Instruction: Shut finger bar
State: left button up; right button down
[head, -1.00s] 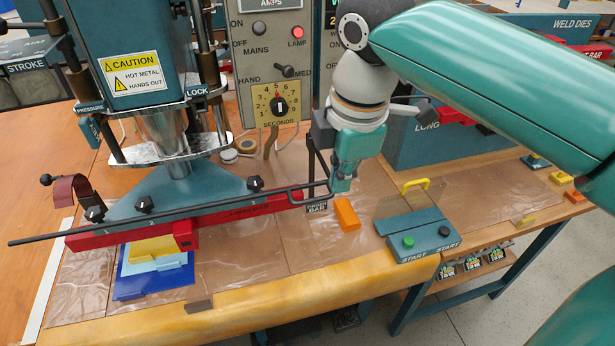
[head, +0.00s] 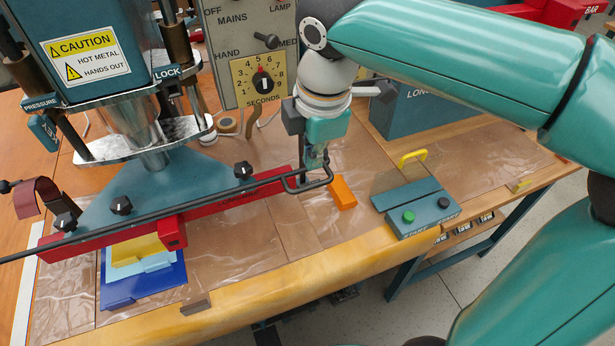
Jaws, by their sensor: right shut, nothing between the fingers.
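The finger bar (head: 208,200) is a long thin black rod with a bent loop at its right end. It runs across the front of the red welding die (head: 85,241), and its left end leaves the picture. My right gripper (head: 317,166) is shut and empty, pointing down at the loop. Its fingertips overlap the loop in the picture; whether they touch it I cannot tell. My left gripper is not in view.
Blue, light blue and yellow sheets (head: 148,279) lie under the die. An orange block (head: 343,192) and a start box (head: 417,208) with green and black buttons sit right of the loop. The control panel (head: 250,50) stands behind.

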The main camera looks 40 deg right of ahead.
aim_at(310, 186)
jog(key=f, duration=0.4)
jog(key=w+f, duration=0.1)
jog(key=f, duration=0.1)
jog(key=shift+d+f, duration=0.15)
jog(key=shift+f, duration=0.15)
jog(key=shift+f+b, duration=0.45)
notch_tip(310, 186, down, 19)
jog(key=b, duration=1.3)
jog(key=shift+f+b, duration=0.15)
jog(key=shift+b, duration=0.2)
jog(key=shift+s, duration=0.15)
jog(key=shift+f, duration=0.15)
jog(key=shift+s, duration=0.1)
